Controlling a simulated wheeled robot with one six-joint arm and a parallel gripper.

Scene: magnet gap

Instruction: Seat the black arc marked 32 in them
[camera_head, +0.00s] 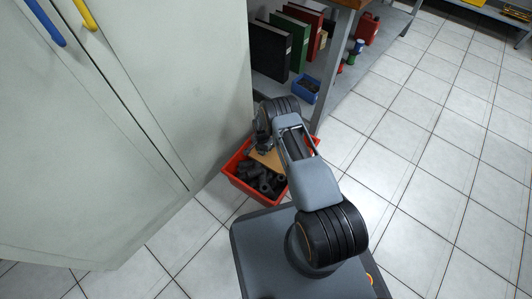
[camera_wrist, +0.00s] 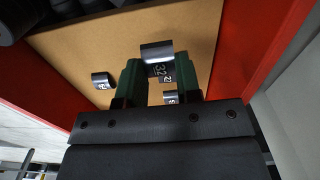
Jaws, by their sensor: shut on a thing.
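The black arc marked 32 (camera_wrist: 157,54) shows in the wrist view, a curved dark piece with a pale shiny face and white digits. My gripper (camera_wrist: 157,74) has two dark green fingers, shut on this arc near their tips. Other small black arcs with white marks are on or near the tan board (camera_wrist: 85,45): one at the left (camera_wrist: 103,81), one between the fingers and partly hidden behind the 32 arc, and one nearer the palm (camera_wrist: 169,97). Whether the held arc touches the board cannot be told. In the head view my arm hides the fingertips.
A red bin (camera_head: 238,184) on the floor holds the tan board and several dark cylindrical parts (camera_head: 262,181). A grey cabinet (camera_head: 150,110) stands close at its left. A shelf with binders (camera_head: 270,50) and a blue box (camera_head: 305,88) is behind. Tiled floor is clear at the right.

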